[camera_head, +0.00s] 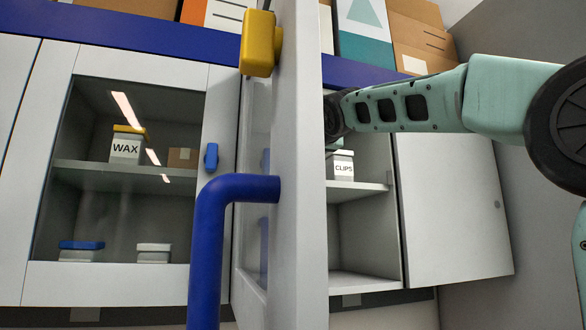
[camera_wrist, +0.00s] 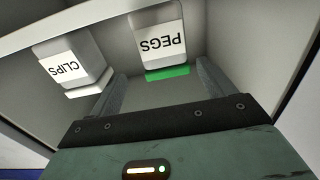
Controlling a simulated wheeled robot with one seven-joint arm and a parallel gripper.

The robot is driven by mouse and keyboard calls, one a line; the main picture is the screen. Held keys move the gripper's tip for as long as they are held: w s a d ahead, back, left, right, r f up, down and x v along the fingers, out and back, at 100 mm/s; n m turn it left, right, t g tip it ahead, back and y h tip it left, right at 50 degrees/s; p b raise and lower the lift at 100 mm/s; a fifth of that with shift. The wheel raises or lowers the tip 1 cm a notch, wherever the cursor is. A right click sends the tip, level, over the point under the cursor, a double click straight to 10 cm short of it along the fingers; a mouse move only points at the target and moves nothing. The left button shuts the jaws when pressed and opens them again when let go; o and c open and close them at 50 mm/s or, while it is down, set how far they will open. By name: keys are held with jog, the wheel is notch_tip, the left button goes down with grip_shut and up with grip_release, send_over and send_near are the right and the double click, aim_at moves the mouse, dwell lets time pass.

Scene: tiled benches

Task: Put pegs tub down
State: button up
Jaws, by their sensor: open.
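The pegs tub (camera_wrist: 163,38) is white, with a green lid (camera_wrist: 167,73) and a PEGS label. It appears upside down in the wrist view and stands on a cabinet shelf (camera_wrist: 54,20). My gripper (camera_wrist: 161,73) is open, its two fingers spread to either side of the lid end of the tub, with visible gaps. It is not shut on anything. In the head view the pegs tub cannot be made out, and the gripper is hidden behind the open door and my arm.
The clips tub (camera_wrist: 70,62), with a white lid, stands beside the pegs tub; it also shows in the head view (camera_head: 342,167). The open cabinet door (camera_head: 297,200) with a blue handle (camera_head: 207,235) stands close to my arm. A lower shelf (camera_head: 358,284) looks clear.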

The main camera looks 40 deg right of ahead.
jog(key=b+v, duration=0.3)
jog(key=v, duration=0.4)
jog(key=shift+s, duration=0.3)
jog(key=shift+o, duration=0.4)
jog(key=shift+s+a, duration=0.15)
jog(key=shift+s, duration=0.1)
jog(key=p+x, duration=0.2)
jog(key=x, duration=0.1)
jog(key=p+x, duration=0.2)
jog(key=x, duration=0.2)
jog(key=f+p+x, duration=0.1)
jog(key=p+x, duration=0.1)
jog(key=x, duration=0.1)
jog(key=shift+w, duration=0.35)
jog(key=shift+a+p+x, duration=0.15)
jog(key=shift+p+x, duration=0.6)
jog(key=shift+x, duration=0.6)
jog(key=shift+a+p+x, duration=0.15)
jog(key=shift+p+x, duration=0.6)
jog(key=shift+x, duration=0.6)
jog(key=c, duration=1.3)
jog(key=shift+o, duration=0.2)
notch_tip(320, 180, up, 10)
jog(key=p, duration=0.3)
